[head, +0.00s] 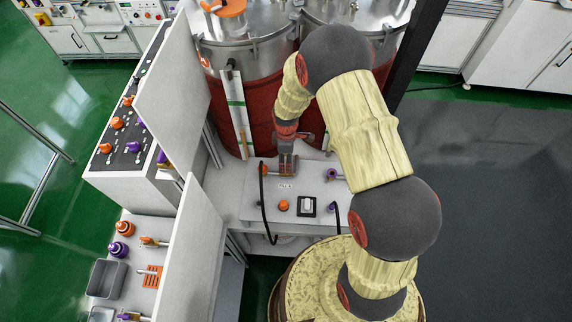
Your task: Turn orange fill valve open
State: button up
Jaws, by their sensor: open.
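The orange fill valve (263,169) sits at the back left of a white panel (265,212), with a black hose hanging from its left end. Its brass-coloured body runs right from there. My gripper (288,170) points down over the right part of this valve, with its fingers at or just above it. It is open. The fingers hide part of the valve, and I cannot tell whether they touch it or which way its handle is turned.
A purple valve (333,175) with another black hose stands right on the panel. An orange button (283,205) and a white switch (308,206) lie in front. Red tanks (245,105) stand behind. Upright white boards (167,85) bound the left side.

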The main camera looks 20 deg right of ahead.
jog(key=shift+f, duration=2.05)
jog(key=shift+c, duration=0.2)
jog(key=c, duration=1.1)
